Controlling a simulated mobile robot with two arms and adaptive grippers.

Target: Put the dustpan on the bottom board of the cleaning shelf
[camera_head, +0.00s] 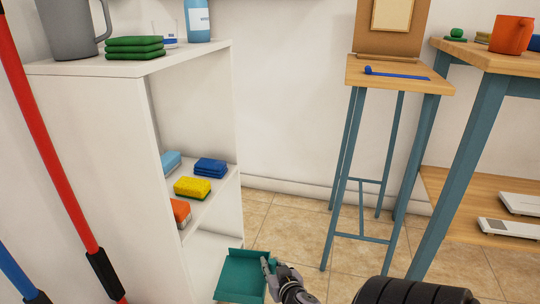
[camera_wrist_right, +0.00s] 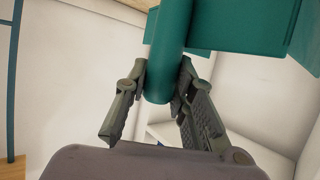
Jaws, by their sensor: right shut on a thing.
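The teal dustpan (camera_head: 240,272) is at the lower middle of the head view, in front of the low opening of the white cleaning shelf (camera_head: 118,130). My right gripper (camera_head: 272,268) is shut on the dustpan's handle; in the right wrist view the fingers (camera_wrist_right: 160,92) close around the teal handle (camera_wrist_right: 172,55). The bottom board (camera_head: 208,254) of the shelf shows only in part, beside the dustpan. I cannot tell whether the dustpan touches it. My left gripper is not in view.
The middle board holds blue, yellow and orange sponges (camera_head: 192,187). A grey pitcher (camera_head: 70,28), green cloths (camera_head: 135,47) and a bottle (camera_head: 197,20) stand on top. A tall stool (camera_head: 400,76) and a wooden table (camera_head: 490,57) stand right. Tiled floor (camera_head: 300,225) lies between.

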